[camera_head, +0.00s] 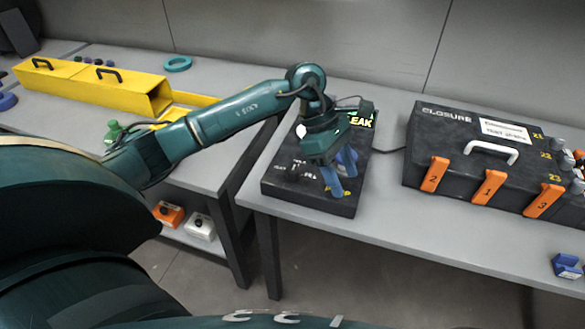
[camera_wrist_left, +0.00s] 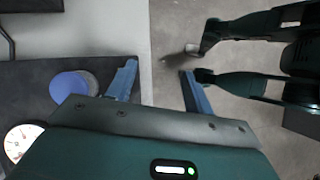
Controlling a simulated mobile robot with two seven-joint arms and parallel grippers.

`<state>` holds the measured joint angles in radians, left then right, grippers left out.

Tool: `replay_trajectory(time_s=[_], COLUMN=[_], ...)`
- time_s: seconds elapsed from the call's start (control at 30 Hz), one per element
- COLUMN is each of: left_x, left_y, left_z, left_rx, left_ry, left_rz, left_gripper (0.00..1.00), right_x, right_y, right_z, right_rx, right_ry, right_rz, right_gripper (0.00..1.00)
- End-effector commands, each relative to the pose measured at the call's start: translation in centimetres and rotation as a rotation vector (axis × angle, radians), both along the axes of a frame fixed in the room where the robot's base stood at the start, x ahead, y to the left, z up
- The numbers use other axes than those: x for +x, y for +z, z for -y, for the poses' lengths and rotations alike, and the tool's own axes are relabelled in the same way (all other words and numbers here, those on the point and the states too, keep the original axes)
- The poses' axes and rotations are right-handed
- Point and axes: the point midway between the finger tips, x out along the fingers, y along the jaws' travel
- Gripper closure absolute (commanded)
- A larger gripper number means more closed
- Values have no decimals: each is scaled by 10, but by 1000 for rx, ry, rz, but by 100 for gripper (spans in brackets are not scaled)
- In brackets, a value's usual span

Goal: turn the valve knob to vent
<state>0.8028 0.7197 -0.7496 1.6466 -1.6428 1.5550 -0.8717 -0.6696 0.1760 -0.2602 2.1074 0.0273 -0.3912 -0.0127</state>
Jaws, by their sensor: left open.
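The valve knob looks to be the round blue knob (camera_head: 350,157) on a black box (camera_head: 283,184) at the middle of the bench. It is partly hidden behind my left gripper in the head view. My left gripper (camera_head: 342,182) is open over the box's front right part, its blue fingers pointing down. In the left wrist view the blue knob (camera_wrist_left: 72,87) lies to the left of the open fingers (camera_wrist_left: 160,70), not between them. A white gauge (camera_wrist_left: 20,141) shows at the lower left there. The knob's pointer and label cannot be read.
A lit green "LEAK" sign (camera_head: 362,119) is at the box's back. A black "CLOSURE" case (camera_head: 450,150) with orange latches stands to the right. Yellow cases (camera_head: 95,92) lie on the left bench.

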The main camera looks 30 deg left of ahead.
Motion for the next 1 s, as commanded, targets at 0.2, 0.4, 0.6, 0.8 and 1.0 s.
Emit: replay_trajectory(time_s=[0.2, 0.4, 0.6, 0.8, 1.0], left_x=[31, 32, 31, 31, 32], left_y=[38, 42, 7, -36, -67], left_z=[-112, -136, -135, -134, -134], left_rx=[450, 545, 540, 539, 538], left_ry=[-47, -46, -50, -48, -47], left_rz=[89, 83, 81, 81, 84], left_gripper=[48, 48, 48, 48, 48], right_x=[-1, 0, 0, -2, -1], right_y=[-2, 2, 5, 1, 1], right_z=[-2, -2, -2, 0, 2], right_rx=[-1, -1, -2, -3, -3], right_ry=[12, 16, 14, 4, -8], right_rz=[6, 14, 12, -6, -11], right_gripper=[46, 46, 46, 46, 46])
